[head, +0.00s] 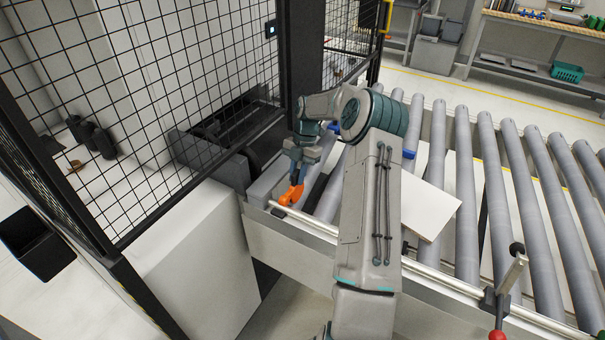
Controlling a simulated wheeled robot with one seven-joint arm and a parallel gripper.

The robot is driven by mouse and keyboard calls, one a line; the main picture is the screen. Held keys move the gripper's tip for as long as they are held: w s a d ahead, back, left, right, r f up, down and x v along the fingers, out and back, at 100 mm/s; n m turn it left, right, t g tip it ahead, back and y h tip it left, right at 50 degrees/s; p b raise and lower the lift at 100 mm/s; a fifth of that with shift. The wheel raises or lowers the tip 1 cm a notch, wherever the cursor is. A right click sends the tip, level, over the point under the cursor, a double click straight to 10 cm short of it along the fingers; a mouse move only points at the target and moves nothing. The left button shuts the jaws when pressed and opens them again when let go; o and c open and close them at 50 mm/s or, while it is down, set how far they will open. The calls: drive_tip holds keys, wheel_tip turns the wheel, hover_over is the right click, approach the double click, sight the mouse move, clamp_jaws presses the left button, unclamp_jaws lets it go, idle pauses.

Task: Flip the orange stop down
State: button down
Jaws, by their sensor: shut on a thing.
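The orange stop (291,192) is at the left end of the roller conveyor, by the front rail. It stands tilted up from the rail, with its lower end near the rail. My gripper (297,178) reaches down to it from above and is shut on its upper part. The fingers are small in this view and partly cover the stop. My arm hides part of the conveyor behind it.
A white panel (430,208) lies on the rollers (497,200), partly behind my arm. A black mesh guard (190,90) stands close on the left. A lever with a red knob (498,335) is on the front rail at right. A black bin (35,243) hangs at far left.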

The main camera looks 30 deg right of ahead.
drive_tip(key=shift+f, duration=0.1)
drive_tip(key=c, duration=1.4)
unclamp_jaws()
drive_tip(key=shift+w, duration=0.1)
drive_tip(key=b+v, duration=0.2)
drive_tip(key=v, duration=1.1)
drive_tip(key=shift+r+b, duration=0.35)
drive_tip(key=shift+w, duration=0.1)
